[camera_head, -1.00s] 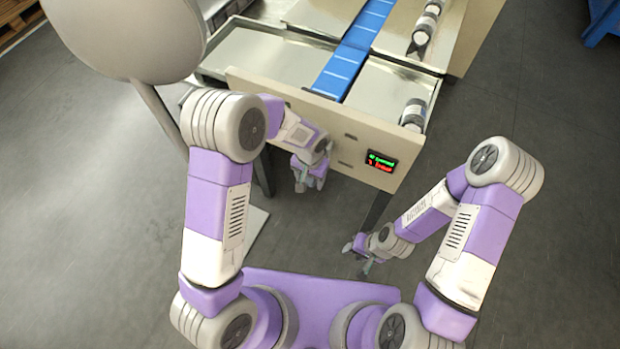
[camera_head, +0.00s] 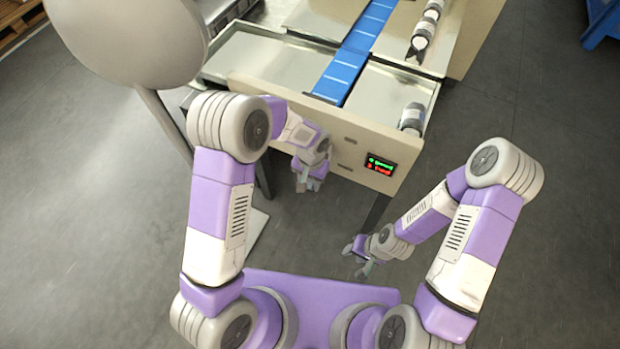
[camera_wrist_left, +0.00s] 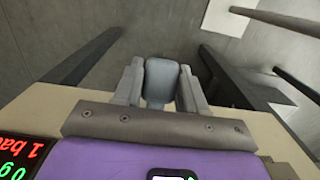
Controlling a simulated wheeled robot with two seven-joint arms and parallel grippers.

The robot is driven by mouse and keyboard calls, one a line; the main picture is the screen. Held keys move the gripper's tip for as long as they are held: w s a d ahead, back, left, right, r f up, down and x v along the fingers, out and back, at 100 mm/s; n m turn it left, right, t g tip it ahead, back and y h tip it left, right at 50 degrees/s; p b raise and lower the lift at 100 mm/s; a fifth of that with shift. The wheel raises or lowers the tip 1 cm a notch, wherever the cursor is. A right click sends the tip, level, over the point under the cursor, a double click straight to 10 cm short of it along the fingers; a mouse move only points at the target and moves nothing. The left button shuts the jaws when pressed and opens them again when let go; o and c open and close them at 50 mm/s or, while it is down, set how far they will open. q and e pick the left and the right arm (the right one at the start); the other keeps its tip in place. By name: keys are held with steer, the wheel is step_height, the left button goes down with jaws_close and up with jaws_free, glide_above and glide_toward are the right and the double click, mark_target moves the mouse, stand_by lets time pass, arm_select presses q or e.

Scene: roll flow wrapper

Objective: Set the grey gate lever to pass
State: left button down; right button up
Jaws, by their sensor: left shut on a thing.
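The grey lever (camera_wrist_left: 161,82) shows in the left wrist view as a rounded grey paddle between the fingers of my left gripper (camera_wrist_left: 160,88). The fingers are shut on it from both sides. In the head view my left gripper (camera_head: 310,183) is at the front panel (camera_head: 350,142) of the machine, left of the small display, and hides the lever there. I cannot read any lever marking. My right gripper (camera_head: 358,260) hangs low over the floor, right of centre and away from the machine; it looks open and empty.
A display (camera_head: 380,165) with green and red text sits on the panel's right part. A blue belt (camera_head: 345,70) runs back between metal trays. A wrapped roll (camera_head: 412,117) lies at the right. A large pale disc on a pole (camera_head: 125,40) stands at the left.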

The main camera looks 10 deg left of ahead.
arm_select(q)
step_height(320, 180, up, 3)
steer(key=g+p, duration=0.2)
steer(key=p, duration=0.2)
steer(key=shift+s+f+y, duration=0.1)
steer(key=shift+y, duration=0.3)
steer(key=shift+r+g+p, duration=0.45)
steer(key=shift+g+p, duration=0.4)
steer(key=shift+g, duration=0.05)
steer(key=shift+r+g+y, duration=0.35)
steer(key=shift+g+y, duration=0.05)
steer(key=shift+g, duration=0.2)
steer(key=c, duration=0.7)
jaws_free()
step_height(320, 180, up, 10)
steer(key=p, duration=0.3)
